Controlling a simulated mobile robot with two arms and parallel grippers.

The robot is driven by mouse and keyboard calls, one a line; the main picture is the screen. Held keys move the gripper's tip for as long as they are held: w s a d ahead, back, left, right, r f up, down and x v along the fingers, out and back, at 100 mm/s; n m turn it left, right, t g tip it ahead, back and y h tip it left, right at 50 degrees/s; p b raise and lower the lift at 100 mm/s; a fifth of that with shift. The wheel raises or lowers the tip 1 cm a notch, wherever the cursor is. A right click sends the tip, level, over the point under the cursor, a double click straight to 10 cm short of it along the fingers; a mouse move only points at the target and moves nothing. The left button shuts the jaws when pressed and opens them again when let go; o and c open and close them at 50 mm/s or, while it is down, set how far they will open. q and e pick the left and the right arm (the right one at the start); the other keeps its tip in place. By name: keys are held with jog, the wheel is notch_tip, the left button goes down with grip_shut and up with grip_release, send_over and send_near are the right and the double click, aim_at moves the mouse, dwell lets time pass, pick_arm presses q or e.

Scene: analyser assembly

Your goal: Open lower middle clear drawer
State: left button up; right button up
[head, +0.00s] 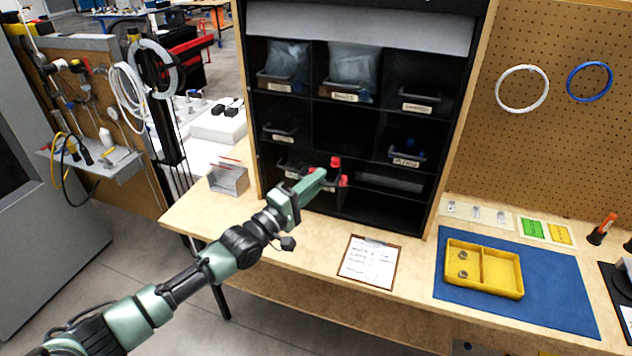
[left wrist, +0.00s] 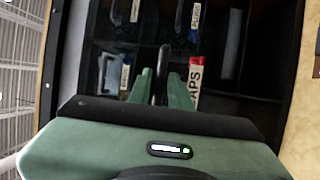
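The black shelf unit (head: 318,118) stands on the bench with drawers and open compartments. My left gripper (head: 328,177) reaches the lower middle compartment and covers most of what is there. Red pieces (head: 335,162) show by its fingertips; I cannot tell whether they lie in a drawer. In the left wrist view a dark bar like a drawer handle (left wrist: 162,66) stands between the two green fingers (left wrist: 160,88), which are apart. The drawer's clear body is hard to make out. My right gripper is not in view.
Other labelled drawers, such as the upper middle one (head: 347,88), sit around this compartment. A clipboard (head: 369,262) lies on the bench in front. A small metal holder (head: 228,180) stands left. A yellow tray (head: 508,286) rests on a blue mat (head: 553,290) at right.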

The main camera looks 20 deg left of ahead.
pick_arm(q)
jog(key=b+v, duration=0.2)
jog(key=v, duration=0.5)
jog(key=shift+s, duration=0.3)
jog(key=shift+a+f, duration=0.15)
